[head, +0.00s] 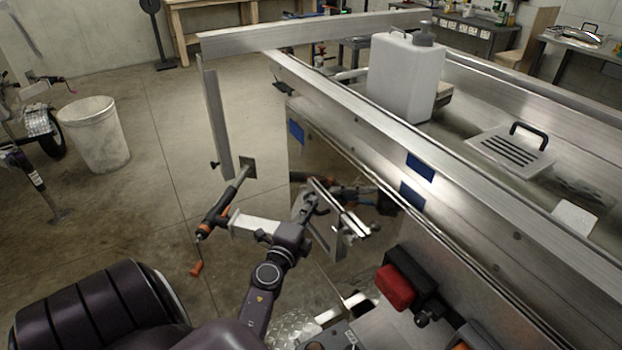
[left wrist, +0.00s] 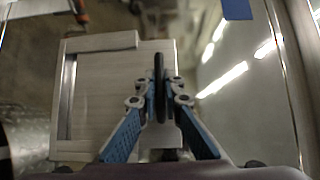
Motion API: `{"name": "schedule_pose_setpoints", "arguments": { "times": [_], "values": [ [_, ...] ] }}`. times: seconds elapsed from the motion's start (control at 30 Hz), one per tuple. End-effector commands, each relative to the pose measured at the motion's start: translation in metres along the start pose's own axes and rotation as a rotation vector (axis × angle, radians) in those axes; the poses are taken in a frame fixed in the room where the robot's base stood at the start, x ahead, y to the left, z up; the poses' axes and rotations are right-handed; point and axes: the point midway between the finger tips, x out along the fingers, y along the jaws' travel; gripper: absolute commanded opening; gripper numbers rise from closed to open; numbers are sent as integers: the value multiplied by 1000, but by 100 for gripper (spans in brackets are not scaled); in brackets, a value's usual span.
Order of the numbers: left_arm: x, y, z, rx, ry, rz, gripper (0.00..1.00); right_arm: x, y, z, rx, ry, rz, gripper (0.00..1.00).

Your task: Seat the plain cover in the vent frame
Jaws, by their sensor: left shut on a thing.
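My left gripper (head: 311,205) is beside the polished trailer wall in the head view. In the left wrist view its fingers (left wrist: 159,93) are shut on a thin black upright handle. Behind the handle is a plain, square, pale metal plate, which looks like the plain cover (left wrist: 108,115). A raised strip runs along its top edge and a dark channel along its left; I cannot tell whether these belong to the cover or to something beneath. In the head view the cover is hard to separate from the gripper and wall reflections. I cannot pick out the vent frame with certainty. My right gripper is not in view.
A slotted cover with a black handle (head: 510,148) and a white jug (head: 405,75) are on the trailer (head: 470,215). A jack with an orange crank (head: 220,212) stands left of my gripper. A red lamp (head: 395,288) is at the near trailer end.

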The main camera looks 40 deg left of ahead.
Motion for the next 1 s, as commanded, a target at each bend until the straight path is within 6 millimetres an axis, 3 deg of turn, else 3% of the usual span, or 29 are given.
{"name": "schedule_pose_setpoints", "arguments": {
  "times": [0.7,0.73,0.9,1.0],
  "values": [
    [1,18,0,0,-1,-1,0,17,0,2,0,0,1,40],
    [1,17,0,0,-1,-1,9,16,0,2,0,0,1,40],
    [1,17,0,0,-1,-1,28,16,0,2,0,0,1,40],
    [1,17,0,0,0,0,28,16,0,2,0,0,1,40]
  ]
}}
